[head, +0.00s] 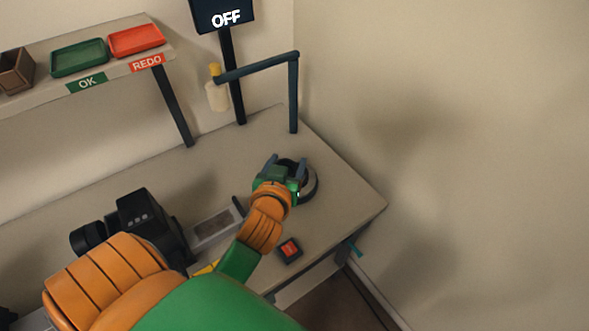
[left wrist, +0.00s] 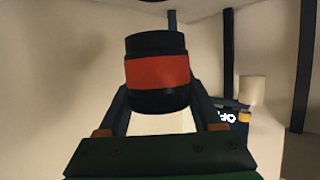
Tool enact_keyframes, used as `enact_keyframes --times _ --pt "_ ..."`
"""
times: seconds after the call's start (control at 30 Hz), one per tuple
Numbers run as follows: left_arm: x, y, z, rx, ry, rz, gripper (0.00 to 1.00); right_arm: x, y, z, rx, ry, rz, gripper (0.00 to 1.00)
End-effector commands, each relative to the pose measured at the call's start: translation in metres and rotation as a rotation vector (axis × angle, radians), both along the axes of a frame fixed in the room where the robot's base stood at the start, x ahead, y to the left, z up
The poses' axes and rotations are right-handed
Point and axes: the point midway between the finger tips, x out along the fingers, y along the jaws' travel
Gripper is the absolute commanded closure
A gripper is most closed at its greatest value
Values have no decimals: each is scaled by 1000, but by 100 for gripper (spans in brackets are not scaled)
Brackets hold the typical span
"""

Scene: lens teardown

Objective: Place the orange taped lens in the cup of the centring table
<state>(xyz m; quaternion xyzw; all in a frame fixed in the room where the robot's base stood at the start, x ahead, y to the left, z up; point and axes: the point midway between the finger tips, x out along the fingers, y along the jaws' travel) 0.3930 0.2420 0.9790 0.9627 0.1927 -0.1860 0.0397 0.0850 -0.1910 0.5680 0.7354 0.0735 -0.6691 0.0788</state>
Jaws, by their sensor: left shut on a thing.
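The orange taped lens (left wrist: 157,72), a black cylinder with an orange-red band, sits between the fingers of my left gripper (left wrist: 158,98) in the left wrist view. The gripper is shut on it. In the head view my left gripper (head: 285,165) is over the round dark centring table (head: 312,187) on the right part of the bench. Gripper and wrist cover much of that table and its cup, so I cannot tell whether the lens touches the cup. My right gripper is not in view.
A red button box (head: 289,250) is near the bench's front edge. A grey tray (head: 213,228) and a black camera (head: 145,218) are left of my arm. Behind stand a post with an OFF sign (head: 224,16) and a bracket (head: 293,95) with a hanging bottle (head: 216,94).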

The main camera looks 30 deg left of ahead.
Motion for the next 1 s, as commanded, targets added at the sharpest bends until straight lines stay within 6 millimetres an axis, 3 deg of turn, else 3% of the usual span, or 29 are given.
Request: enact_keyframes --times 0.17,0.2,0.33,0.5,0.63,0.87,0.9,0.97,1.0 --pt "55 25 -24 7 3 1 98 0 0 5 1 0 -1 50" --pt "64 29 -38 7 4 0 98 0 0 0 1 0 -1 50" --pt "86 38 -69 4 3 -1 98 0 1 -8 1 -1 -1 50" --pt "101 45 -91 2 4 -2 98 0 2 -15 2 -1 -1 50" --pt "100 44 -114 2 5 -4 98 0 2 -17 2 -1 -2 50" --pt "100 44 -117 2 3 -4 98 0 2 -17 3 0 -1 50" --pt "100 44 -117 2 4 -3 23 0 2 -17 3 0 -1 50" --pt "100 44 -117 2 4 -3 6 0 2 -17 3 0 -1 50" --pt "100 44 -117 2 4 -3 3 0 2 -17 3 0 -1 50"
